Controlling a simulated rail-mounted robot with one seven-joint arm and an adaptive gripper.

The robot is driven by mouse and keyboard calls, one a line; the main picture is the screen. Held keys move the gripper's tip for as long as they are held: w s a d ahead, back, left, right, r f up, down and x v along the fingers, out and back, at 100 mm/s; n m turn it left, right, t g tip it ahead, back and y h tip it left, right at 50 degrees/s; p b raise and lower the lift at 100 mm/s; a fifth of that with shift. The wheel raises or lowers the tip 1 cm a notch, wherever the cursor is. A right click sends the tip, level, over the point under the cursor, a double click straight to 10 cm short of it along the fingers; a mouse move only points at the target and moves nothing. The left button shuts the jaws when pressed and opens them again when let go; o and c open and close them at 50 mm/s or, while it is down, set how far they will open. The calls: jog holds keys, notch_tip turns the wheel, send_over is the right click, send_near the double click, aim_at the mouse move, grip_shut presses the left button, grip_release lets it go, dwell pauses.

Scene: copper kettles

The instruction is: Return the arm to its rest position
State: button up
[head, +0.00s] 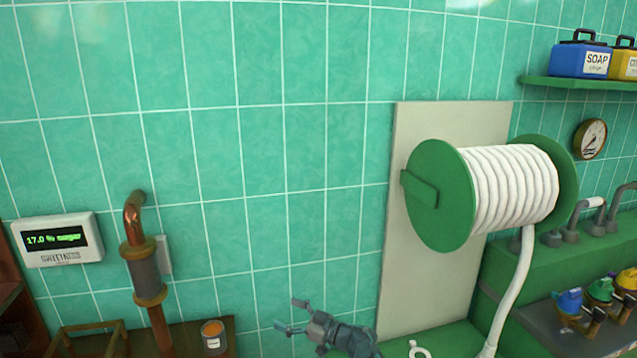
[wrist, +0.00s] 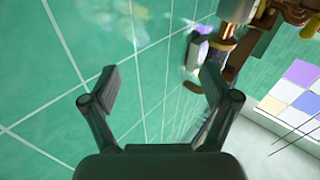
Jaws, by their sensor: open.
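My gripper (head: 292,315) shows at the bottom middle of the head view, in front of the green tiled wall. Its two fingers are spread apart with nothing between them. In the wrist view my gripper (wrist: 155,92) also shows open and empty, with tiles and a copper pipe beyond the fingers. Most of my arm is below the head view's lower edge.
A green hose reel (head: 440,195) with white hose stands right of my gripper. Colored valves (head: 600,288) sit at right. Tiled wall (head: 270,180) is bare between.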

jog(key=w+d+f+m+t+h, duration=0.1)
jog(key=w+d+m+t+h, duration=0.35)
jog(key=d, duration=0.25)
jog(key=w+d+f+m+t+h, duration=0.2)
jog(key=w+d+m+t+h, duration=0.15)
jog(key=d+h, duration=0.3)
jog(key=s+d+f+m+g+h, duration=0.2)
jog(key=s+d+f+m+h, duration=0.15)
jog(key=d+f, duration=0.25)
jog(key=s+d+f+m+g+h, duration=0.25)
jog(key=d+f+h, duration=0.2)
jog(key=d, duration=0.25)
jog(key=s+f+g, duration=0.6)
jog(key=s+f, duration=0.4)
jog(key=s, duration=0.7)
jog(key=s+f+g+y, duration=0.1)
jog(key=s+f+g, duration=0.5)
jog(key=s, duration=1.2)
jog(key=s+f+g+y, duration=0.1)
jog(key=s+f+g, duration=0.5)
jog(key=s+f, duration=0.8)
jog(key=s+a, duration=0.1)
jog(key=s, duration=0.2)
jog(key=shift+s, duration=0.3)
jog(key=shift+f, duration=0.1)
